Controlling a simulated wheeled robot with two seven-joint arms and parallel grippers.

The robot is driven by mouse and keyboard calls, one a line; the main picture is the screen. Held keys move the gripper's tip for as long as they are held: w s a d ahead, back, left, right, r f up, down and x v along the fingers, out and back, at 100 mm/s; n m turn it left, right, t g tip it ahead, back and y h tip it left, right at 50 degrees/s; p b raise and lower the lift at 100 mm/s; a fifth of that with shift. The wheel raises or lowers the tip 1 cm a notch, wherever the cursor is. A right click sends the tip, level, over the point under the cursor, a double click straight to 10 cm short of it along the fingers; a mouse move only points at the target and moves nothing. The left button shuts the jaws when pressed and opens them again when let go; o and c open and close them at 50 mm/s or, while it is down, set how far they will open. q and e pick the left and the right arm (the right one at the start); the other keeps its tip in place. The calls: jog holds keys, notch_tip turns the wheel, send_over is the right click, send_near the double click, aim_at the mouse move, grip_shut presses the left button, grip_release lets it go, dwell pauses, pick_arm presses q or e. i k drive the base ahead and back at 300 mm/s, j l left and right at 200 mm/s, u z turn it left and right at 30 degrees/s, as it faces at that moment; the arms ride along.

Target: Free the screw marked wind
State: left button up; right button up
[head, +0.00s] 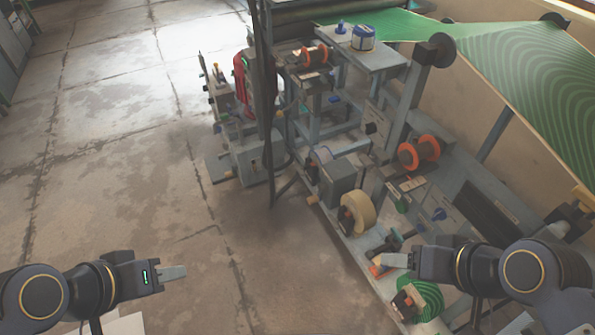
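I cannot read the word wind on any part, so I cannot tell which screw is meant. A blue winged knob (439,214) sits on a grey panel at the right of the press. Another blue knob (340,27) stands on the upper grey shelf. My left gripper (173,273) is over bare floor at the lower left, far from the press. My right gripper (392,260) points left over the lower press bed, near an orange-ended part (379,270). I cannot tell whether it touches anything.
The press bed (345,243) carries a cream roll (357,213), an orange-flanged spool (419,152) and a green coil (427,297). A dark upright post (262,80) stands before the machine. A green web (520,80) slopes at the upper right. The floor (110,150) is clear at left.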

aim_at(300, 170)
jog(key=i+j, duration=0.25)
jog(key=i, duration=0.15)
jog(key=i+j, duration=0.2)
jog(key=i, duration=0.25)
jog(key=i+j, duration=0.25)
jog(key=i, duration=0.15)
jog(key=i+j, duration=0.2)
jog(key=i, duration=0.25)
